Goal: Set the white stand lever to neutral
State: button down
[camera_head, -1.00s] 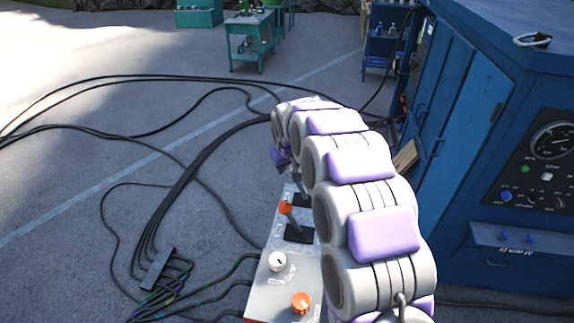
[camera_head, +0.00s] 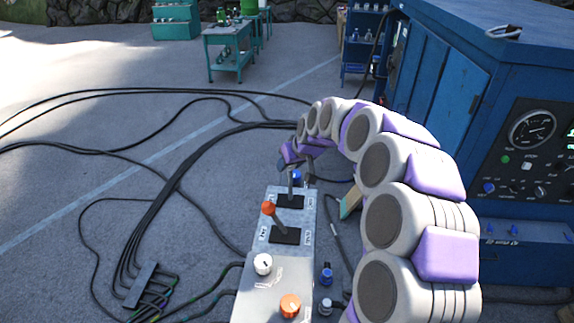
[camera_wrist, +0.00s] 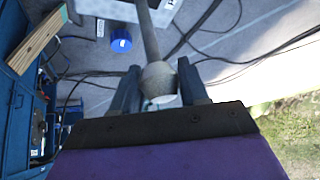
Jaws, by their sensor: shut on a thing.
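The white stand lever (camera_head: 291,184) is the far lever on the grey control stand (camera_head: 308,215). Its shaft rises from a black slot, and its top is hidden at my gripper (camera_head: 292,169). In the wrist view its pale round knob (camera_wrist: 160,79) sits between the two dark fingers of my gripper (camera_wrist: 160,86). The fingers are closed on the knob, and the shaft runs up the picture from it. In the head view the shaft looks near upright; its exact position in the slot is hard to tell.
A second lever with an orange knob (camera_head: 268,208) stands nearer on the stand, leaning left. A white dial (camera_head: 262,264) and an orange dial (camera_head: 290,305) are in front. The blue cabinet (camera_head: 520,100) stands at right. Black cables (camera_head: 165,190) lie on the floor at left.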

jog(key=c, duration=0.6)
grip_release()
jog(key=shift+w+d+r, duration=0.1)
jog(key=shift+w+d, duration=0.05)
jog(key=shift+r, duration=0.1)
jog(key=b+v, duration=0.1)
jog(key=v, duration=1.6)
jog(key=shift+d+b, duration=0.1)
jog(key=shift+b, duration=0.25)
